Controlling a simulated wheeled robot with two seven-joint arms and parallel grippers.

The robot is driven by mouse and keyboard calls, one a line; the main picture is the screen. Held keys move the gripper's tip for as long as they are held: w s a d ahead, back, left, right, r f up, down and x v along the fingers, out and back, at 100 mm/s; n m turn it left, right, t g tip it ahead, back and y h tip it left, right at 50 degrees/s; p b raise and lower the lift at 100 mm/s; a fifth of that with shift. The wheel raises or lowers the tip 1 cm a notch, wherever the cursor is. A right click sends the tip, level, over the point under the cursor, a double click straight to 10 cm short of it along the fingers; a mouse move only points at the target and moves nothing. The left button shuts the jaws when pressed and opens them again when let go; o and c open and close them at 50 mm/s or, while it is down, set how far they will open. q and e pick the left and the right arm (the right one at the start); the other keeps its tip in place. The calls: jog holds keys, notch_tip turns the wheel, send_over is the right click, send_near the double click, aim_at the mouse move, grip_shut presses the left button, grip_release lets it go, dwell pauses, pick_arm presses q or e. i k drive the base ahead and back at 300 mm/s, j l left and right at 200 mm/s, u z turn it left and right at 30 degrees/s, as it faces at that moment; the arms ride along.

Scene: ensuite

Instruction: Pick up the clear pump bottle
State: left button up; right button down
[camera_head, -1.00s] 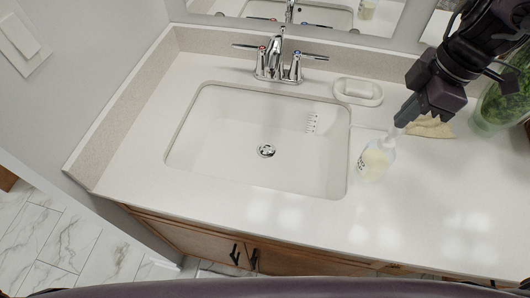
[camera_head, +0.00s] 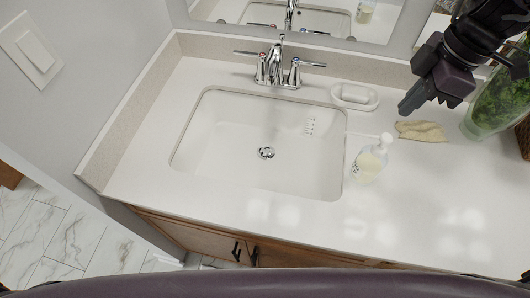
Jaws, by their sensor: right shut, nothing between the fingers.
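The clear pump bottle (camera_head: 369,163) stands upright on the white counter, just right of the sink. It holds pale yellowish liquid, and its white pump nozzle points left towards the basin. My right gripper (camera_head: 404,110) comes in from the upper right. It is shut and empty, above and to the right of the bottle's pump, apart from it in the picture. My left gripper is not in view.
The sink (camera_head: 258,145) with a chrome faucet (camera_head: 276,66) lies left of the bottle. A white soap dish (camera_head: 354,97) and a beige cloth (camera_head: 421,131) are behind it. A green plant in a glass vase (camera_head: 492,112) stands at right. The front right counter is clear.

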aim_at(372, 160)
jog(key=k, duration=1.5)
